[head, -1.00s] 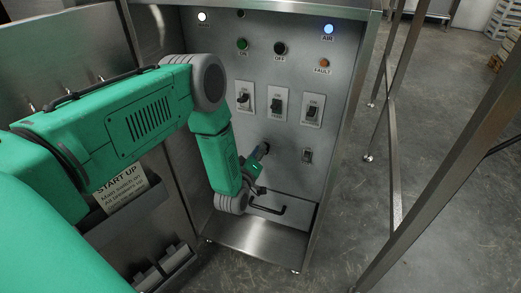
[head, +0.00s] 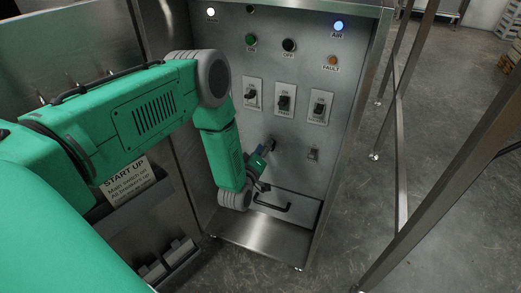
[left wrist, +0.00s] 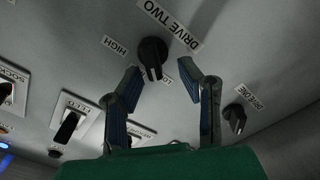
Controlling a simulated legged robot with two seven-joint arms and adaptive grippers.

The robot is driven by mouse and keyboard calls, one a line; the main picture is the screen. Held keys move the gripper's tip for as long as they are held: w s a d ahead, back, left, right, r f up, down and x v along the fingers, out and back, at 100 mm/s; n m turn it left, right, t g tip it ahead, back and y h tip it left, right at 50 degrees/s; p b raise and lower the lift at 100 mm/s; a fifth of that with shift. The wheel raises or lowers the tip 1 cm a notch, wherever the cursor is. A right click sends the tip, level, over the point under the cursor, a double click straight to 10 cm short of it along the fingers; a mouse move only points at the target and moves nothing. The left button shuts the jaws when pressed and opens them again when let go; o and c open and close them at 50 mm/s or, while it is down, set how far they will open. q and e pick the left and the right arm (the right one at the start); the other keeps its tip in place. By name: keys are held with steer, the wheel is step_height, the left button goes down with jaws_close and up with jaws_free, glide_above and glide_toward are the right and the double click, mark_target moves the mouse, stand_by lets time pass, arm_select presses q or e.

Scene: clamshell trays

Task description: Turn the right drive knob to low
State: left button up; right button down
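The black right drive knob, labelled DRIVE TWO (left wrist: 152,52), is on the grey panel in the left wrist view. A HIGH label (left wrist: 115,45) is at its left; a label at its lower right, partly hidden by a finger, appears to read LOW. My left gripper (left wrist: 160,68) is open, its fingertips on either side of the knob's lower part, with gaps visible. I cannot tell how deep the fingertips reach. In the head view my left gripper (head: 264,158) is at the lower panel, partly hiding the knob area. My right gripper is out of view.
The DRIVE ONE knob (left wrist: 235,117) is right of the gripper in the wrist view. Breaker switches (head: 284,103) and lamps sit higher on the panel. A drawer with a black handle (head: 272,206) is just below the gripper. A steel frame leg (head: 398,150) stands to the right.

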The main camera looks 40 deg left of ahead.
arm_select(q)
steer(key=v, duration=1.1)
steer(key=shift+s, duration=0.4)
steer(key=shift+f, duration=0.1)
steer(key=s+d+m+g+h+p, duration=0.5)
steer(key=s+d+m+g+p, duration=0.3)
steer(key=s, duration=0.3)
steer(key=s+r+m+g+p, duration=0.1)
steer(key=s+g, duration=0.3)
steer(key=s, duration=0.4)
steer(key=s+r+m+g, duration=0.2)
steer(key=s+m+g, duration=0.2)
steer(key=s, duration=0.3)
steer(key=shift+s+a+r+m+g+y+p, duration=0.2)
steer(key=shift+s+r+m+g+y+p, duration=0.1)
steer(key=shift+s+g+p, duration=0.1)
steer(key=shift+w, duration=0.15)
